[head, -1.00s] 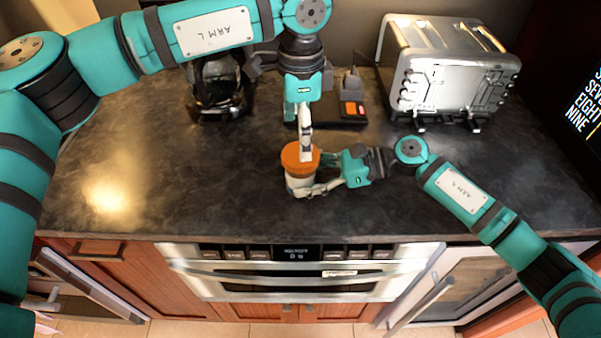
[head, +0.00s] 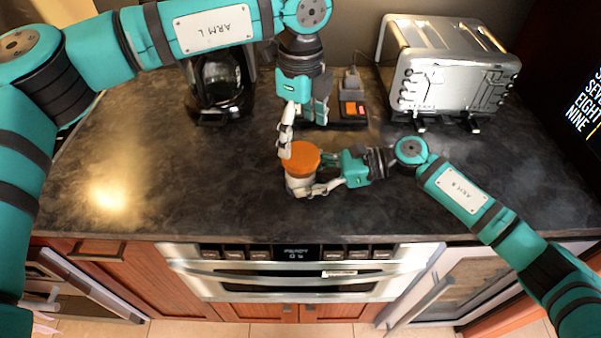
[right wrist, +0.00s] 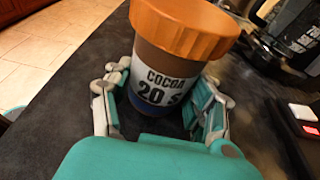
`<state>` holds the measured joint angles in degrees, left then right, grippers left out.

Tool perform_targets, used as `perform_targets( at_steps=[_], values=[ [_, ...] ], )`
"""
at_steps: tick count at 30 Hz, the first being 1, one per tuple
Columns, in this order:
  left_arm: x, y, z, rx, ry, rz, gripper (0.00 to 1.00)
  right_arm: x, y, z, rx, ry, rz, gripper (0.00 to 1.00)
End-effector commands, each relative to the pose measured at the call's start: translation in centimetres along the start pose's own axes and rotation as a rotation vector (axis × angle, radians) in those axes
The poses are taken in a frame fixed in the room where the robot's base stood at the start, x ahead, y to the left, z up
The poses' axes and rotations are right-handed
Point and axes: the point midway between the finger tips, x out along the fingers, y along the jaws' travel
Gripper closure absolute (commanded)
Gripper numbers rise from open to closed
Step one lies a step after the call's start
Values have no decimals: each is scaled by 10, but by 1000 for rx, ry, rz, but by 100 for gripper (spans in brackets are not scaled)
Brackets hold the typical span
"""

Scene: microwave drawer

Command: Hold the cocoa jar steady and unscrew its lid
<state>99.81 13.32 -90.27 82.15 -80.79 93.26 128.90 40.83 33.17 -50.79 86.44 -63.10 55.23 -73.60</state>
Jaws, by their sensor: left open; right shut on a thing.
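The cocoa jar (right wrist: 165,82) stands upright on the dark counter, with a label reading COCOA in the right wrist view. Its orange lid (head: 299,157) sits on top; the lid also fills the top of the right wrist view (right wrist: 185,25). My right gripper (head: 318,188) is shut around the jar body (head: 297,186) from the right, with one finger on each side, below the lid. My left gripper (head: 288,150) is open above the lid, pointing down. One of its fingers shows at the lid's upper left edge; whether it touches is unclear.
A coffee maker (head: 220,82) stands at the back left. A black device with an orange part (head: 352,108) lies behind the jar. A silver toaster (head: 450,75) stands at the back right. The counter (head: 150,150) left of the jar is clear.

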Motion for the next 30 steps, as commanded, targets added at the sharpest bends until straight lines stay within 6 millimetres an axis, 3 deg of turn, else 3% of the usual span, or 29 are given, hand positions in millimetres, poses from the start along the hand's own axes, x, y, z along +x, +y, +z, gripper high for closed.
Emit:
perform_targets(
  at_steps=[6,12,24,30],
  values=[
    [30,0,0,-2,0,2,14,0,1,-1,1,2,2,100],
    [48,0,0,-3,-1,1,14,0,1,-1,0,2,1,100],
    [53,0,0,-3,0,0,14,0,0,-1,0,2,1,100],
    [53,0,0,-3,0,0,40,0,0,-1,0,2,1,100]
  ],
)
